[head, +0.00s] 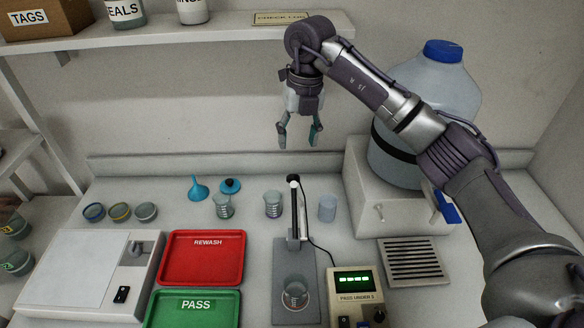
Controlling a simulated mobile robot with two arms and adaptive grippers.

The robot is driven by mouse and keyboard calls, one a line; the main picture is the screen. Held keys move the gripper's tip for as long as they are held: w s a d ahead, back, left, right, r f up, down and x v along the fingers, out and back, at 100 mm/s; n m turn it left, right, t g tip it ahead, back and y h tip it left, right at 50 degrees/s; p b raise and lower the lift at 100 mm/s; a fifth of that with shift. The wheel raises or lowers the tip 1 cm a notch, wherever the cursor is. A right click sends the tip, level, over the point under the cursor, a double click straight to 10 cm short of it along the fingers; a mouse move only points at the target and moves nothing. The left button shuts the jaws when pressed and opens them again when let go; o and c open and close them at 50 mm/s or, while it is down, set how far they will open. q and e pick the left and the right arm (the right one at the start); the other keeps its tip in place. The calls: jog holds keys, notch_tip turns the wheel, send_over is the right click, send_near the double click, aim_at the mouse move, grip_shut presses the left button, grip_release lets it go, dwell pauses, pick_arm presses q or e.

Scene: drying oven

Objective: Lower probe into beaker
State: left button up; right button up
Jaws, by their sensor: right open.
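A clear glass beaker (295,296) stands on the grey base plate (283,266) of a stand at the front middle. A slim upright with a pale rod-like probe (303,215) rises at the back of this plate, behind the beaker. A dark cable runs from it to the meter. The probe's tip is too small to make out, but the rod shows above the beaker. My right gripper (298,140) points down, open and empty, above and behind the stand, apart from the probe. My left gripper is out of view.
The meter (354,284) with a lit green display stands right of the plate. A red REWASH tray (203,277) and green PASS tray (170,310) lie left. Small beakers (272,207) and a blue funnel (198,189) stand behind. A large jug (418,95) stands at right.

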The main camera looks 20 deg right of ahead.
jog(key=p, duration=0.2)
send_over(293, 175)
jog(key=f, duration=0.5)
jog(key=shift+d+f, duration=0.25)
jog(key=shift+d, duration=0.15)
jog(key=f, duration=0.2)
jog(key=f+p, duration=0.1)
jog(key=f, duration=0.1)
jog(key=shift+w+a+f, duration=0.1)
jog(key=shift+w+a, duration=0.1)
jog(key=shift+f, duration=0.7)
jog(key=shift+c, duration=0.7)
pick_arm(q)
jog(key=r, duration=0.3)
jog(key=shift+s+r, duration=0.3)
pick_arm(e)
grip_shut()
